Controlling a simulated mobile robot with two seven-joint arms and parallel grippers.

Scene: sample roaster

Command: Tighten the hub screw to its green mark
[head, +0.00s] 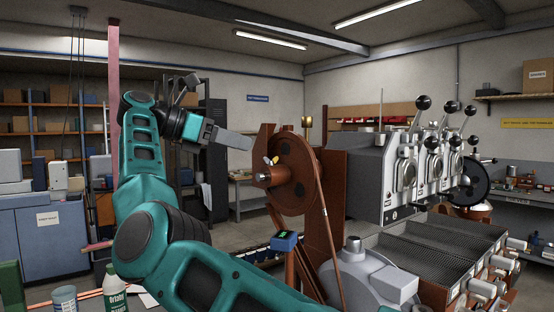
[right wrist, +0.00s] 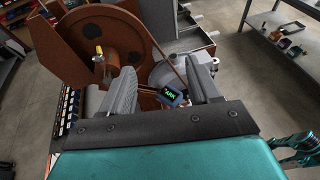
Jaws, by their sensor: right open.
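The hub (head: 274,176) sticks out from the middle of a red-brown flywheel (head: 297,192). A small screw with a yellow head (head: 271,160) shows at the hub; it also shows in the right wrist view (right wrist: 98,50). I cannot make out a green mark on it. My right gripper (head: 247,142) is above and left of the hub in the head view, apart from it. In the right wrist view its two grey fingers (right wrist: 163,66) stand wide apart with nothing held between them; the hub is left of them. My left gripper is not in view.
A small blue box with a green display (head: 284,240) stands below the flywheel. A belt runs down the wheel's right side. The roaster (head: 385,175) with black-knobbed levers and mesh trays (head: 440,250) is at the right. A bottle (head: 116,292) and cup (head: 64,300) stand at the lower left.

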